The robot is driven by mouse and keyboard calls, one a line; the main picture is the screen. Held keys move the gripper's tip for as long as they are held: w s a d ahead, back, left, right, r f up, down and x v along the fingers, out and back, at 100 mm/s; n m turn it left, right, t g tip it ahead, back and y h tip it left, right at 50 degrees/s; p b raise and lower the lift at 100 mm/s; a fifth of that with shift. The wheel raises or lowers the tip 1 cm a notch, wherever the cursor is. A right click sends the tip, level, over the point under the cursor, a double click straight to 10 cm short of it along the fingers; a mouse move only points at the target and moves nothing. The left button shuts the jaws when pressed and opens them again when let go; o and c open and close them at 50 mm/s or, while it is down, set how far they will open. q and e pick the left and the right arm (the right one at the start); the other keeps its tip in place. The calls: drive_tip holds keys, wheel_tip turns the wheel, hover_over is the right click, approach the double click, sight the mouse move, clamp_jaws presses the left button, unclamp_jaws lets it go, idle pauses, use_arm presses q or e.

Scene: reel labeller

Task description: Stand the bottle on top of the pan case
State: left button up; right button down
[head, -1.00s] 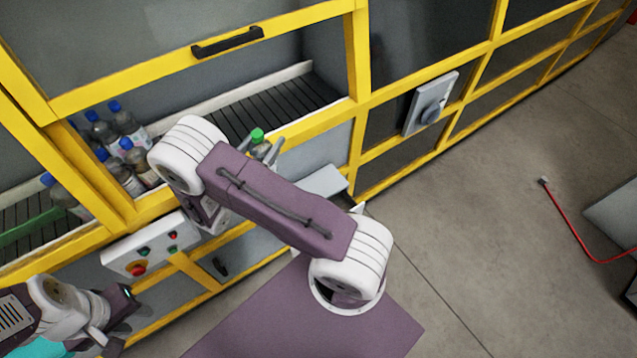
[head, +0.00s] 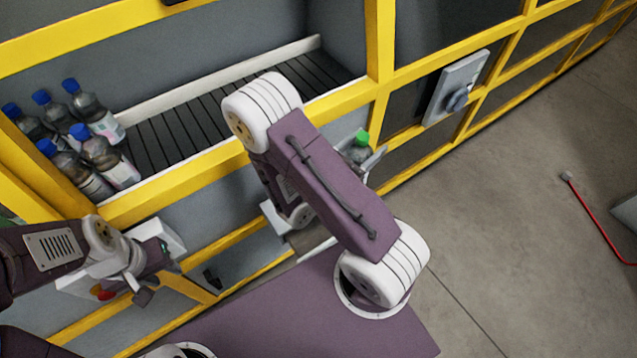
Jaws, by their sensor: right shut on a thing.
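The bottle is dark and clear with a green cap; its upper part (head: 359,151) shows just right of my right forearm, which hides the lower part. My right gripper (head: 367,160) is shut on this bottle and holds it about upright in front of the yellow-framed machine. My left gripper (head: 150,280) is at the lower left in front of the machine's control box, far from the bottle; its jaw gap is unclear. I cannot make out the pan case for certain; my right arm covers much of the area below the bottle.
Several blue-capped bottles (head: 98,108) stand at the left of the dark roller conveyor (head: 190,125), behind the yellow rail (head: 180,182). A grey switch box (head: 456,85) juts from the frame at right.

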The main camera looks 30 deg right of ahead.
drive_tip(key=w+a+f+b, duration=0.5)
drive_tip(key=w+f+b, duration=0.4)
drive_tip(key=f, duration=0.1)
drive_tip(key=shift+w+f, duration=0.25)
drive_tip(key=shift+f, duration=0.05)
drive_tip(key=c, duration=0.7)
unclamp_jaws()
drive_tip(key=shift+c, duration=0.2)
drive_tip(key=v, duration=1.2)
drive_tip(key=shift+r, duration=0.1)
